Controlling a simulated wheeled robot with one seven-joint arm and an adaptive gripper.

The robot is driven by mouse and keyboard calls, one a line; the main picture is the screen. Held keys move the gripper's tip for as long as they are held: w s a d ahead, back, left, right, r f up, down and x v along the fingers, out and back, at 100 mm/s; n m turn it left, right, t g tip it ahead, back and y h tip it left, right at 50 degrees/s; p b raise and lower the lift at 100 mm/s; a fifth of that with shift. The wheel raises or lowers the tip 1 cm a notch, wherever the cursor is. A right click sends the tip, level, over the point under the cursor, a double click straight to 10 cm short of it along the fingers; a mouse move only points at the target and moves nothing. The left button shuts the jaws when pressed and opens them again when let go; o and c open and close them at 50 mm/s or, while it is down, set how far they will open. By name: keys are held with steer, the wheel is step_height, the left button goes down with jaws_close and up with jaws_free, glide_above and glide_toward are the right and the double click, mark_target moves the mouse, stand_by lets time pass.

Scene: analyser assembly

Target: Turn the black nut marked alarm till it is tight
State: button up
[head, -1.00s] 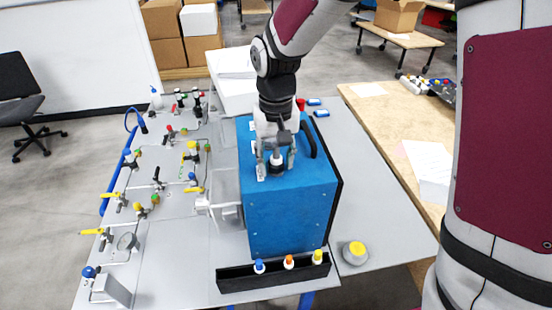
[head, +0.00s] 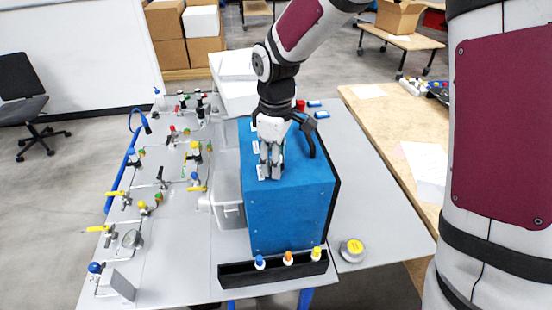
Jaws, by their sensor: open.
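My gripper (head: 270,173) points down at the top of the blue analyser box (head: 290,208), close above its left front part. By its look the jaws are open, but the fingers are seen nearly edge-on. The black nut marked alarm cannot be made out; the gripper covers the spot where a black nut showed earlier. No marking is readable at this size.
A black rack (head: 238,275) with several coloured-cap bottles is in front. Valves and pipes fill the left panel.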

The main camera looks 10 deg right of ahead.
jaws_close()
steer(key=m, duration=0.4)
steer(key=m+p, duration=0.1)
steer(key=m, duration=0.5)
steer(key=shift+s, duration=0.1)
jaws_free()
steer(key=shift+r, duration=5)
